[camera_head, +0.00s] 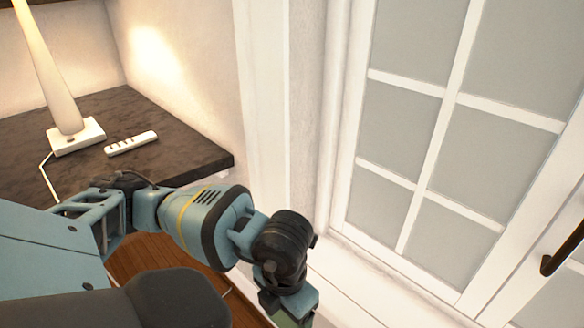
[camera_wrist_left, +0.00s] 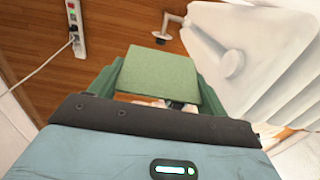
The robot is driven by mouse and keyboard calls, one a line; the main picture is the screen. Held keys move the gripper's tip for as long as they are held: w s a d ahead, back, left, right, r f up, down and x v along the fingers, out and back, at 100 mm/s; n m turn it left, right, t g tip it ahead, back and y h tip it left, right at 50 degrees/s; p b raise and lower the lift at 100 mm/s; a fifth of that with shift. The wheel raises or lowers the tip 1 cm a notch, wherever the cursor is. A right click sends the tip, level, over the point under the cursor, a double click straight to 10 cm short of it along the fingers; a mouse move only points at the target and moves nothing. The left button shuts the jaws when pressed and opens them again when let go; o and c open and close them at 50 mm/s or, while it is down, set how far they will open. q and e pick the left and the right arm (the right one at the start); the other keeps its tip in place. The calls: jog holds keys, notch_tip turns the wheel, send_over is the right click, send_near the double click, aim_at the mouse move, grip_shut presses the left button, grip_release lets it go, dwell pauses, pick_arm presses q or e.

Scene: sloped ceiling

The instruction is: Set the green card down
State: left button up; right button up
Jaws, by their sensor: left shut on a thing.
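The green card (camera_wrist_left: 160,72) is a flat, pale green, squarish piece in the middle of the left wrist view. My left gripper (camera_wrist_left: 158,88) is shut on it, with its green fingers showing at either side of the card. The card hides part of what lies behind it. In the head view my left arm reaches from the left to the bottom middle, and the gripper (camera_head: 288,308) is mostly cut off by the lower edge. The card cannot be made out clearly there. My right gripper is not in view.
A dark desk (camera_head: 190,149) holds a lamp (camera_head: 66,100) and a white button strip (camera_head: 130,143). A white-framed glazed panel (camera_head: 405,95) with a black handle (camera_head: 562,250) is at right. The wrist view shows wooden floor (camera_wrist_left: 120,25), a power strip (camera_wrist_left: 77,30) with a cable, and a white radiator (camera_wrist_left: 255,55).

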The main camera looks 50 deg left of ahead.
pick_arm(q)
jog(key=m, duration=0.1)
jog(key=w+m, duration=0.1)
jog(key=m, duration=0.1)
jog(key=r+m, duration=0.1)
jog(key=shift+w+d+m, duration=0.25)
jog(key=shift+w+m, duration=0.05)
jog(key=shift+m, duration=0.1)
jog(key=w+d+r+m, duration=0.2)
jog(key=w+r+m, duration=0.2)
jog(key=m, duration=1.2)
jog(key=w+d+r+m, duration=0.2)
jog(key=r+m, duration=0.3)
jog(key=m, duration=1)
jog(key=shift+w+d+m, duration=0.15)
jog(key=shift+w+m, duration=0.25)
jog(key=shift+w, duration=0.45)
jog(key=shift+r, duration=0.1)
